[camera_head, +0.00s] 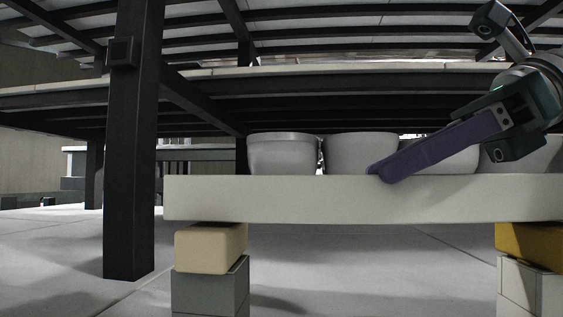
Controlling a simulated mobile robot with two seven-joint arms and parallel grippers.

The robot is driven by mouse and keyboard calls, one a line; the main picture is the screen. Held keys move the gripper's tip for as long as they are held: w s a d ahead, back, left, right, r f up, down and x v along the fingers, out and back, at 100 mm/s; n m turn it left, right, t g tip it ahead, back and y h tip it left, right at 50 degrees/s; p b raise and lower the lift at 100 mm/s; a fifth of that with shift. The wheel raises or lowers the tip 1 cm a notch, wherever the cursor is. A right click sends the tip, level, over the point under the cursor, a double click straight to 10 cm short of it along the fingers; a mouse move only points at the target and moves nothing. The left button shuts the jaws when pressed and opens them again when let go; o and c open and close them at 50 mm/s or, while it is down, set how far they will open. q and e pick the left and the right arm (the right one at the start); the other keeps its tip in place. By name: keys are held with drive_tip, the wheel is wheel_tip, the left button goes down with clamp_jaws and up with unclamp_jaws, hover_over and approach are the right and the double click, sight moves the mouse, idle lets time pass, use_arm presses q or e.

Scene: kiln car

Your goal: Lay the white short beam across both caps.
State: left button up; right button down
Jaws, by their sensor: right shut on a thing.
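A long white beam (330,200) runs level across the lower view and out of the right edge. Its underside meets the top of a tan cap (210,249) at left and a yellow cap (530,242) at right; I cannot tell whether both touch it. Each cap sits on a grey block post, left (210,292) and right (530,288). My right gripper (502,128) is upper right, shut on a purple bar (440,147). The bar slants down to the left, and its low end overlaps the beam's top edge in the picture. My left gripper is not in view.
Several white bowls (283,155) stand in a row on or just behind the beam; the bar partly hides some. A dark upright post (133,150) stands at left, joined to a dark frame (200,100) above. Pale floor (60,250) is open at left.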

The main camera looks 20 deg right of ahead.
drive_tip(key=shift+f+b, duration=0.15)
drive_tip(key=shift+b, duration=0.2)
idle(0.4)
drive_tip(key=shift+c, duration=1.6)
unclamp_jaws()
drive_tip(key=shift+o, duration=0.3)
drive_tip(key=shift+f, duration=0.2)
drive_tip(key=shift+r, duration=0.1)
